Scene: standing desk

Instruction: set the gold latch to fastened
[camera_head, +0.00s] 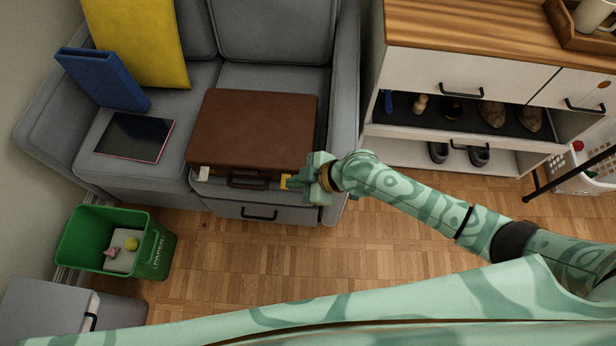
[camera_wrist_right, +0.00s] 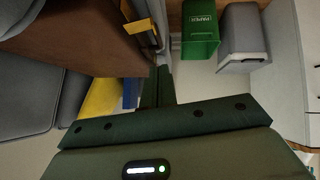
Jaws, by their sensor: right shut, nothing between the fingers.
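A brown briefcase (camera_head: 255,130) lies flat on the grey sofa, its handle (camera_head: 247,181) facing the front edge. The gold latch (camera_head: 285,181) is at the right end of its front side, partly hidden by my right gripper. A yellow-gold part of it also shows in the right wrist view (camera_wrist_right: 140,28), by the case edge. I cannot tell whether the latch is fastened. A white latch (camera_head: 204,173) is at the left end. My right gripper (camera_head: 291,182) is shut and empty, right beside the gold latch; contact is unclear. My left gripper is not in view.
A sofa arm (camera_head: 343,90) stands close right of the case. A green bin (camera_head: 150,250) is on the floor.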

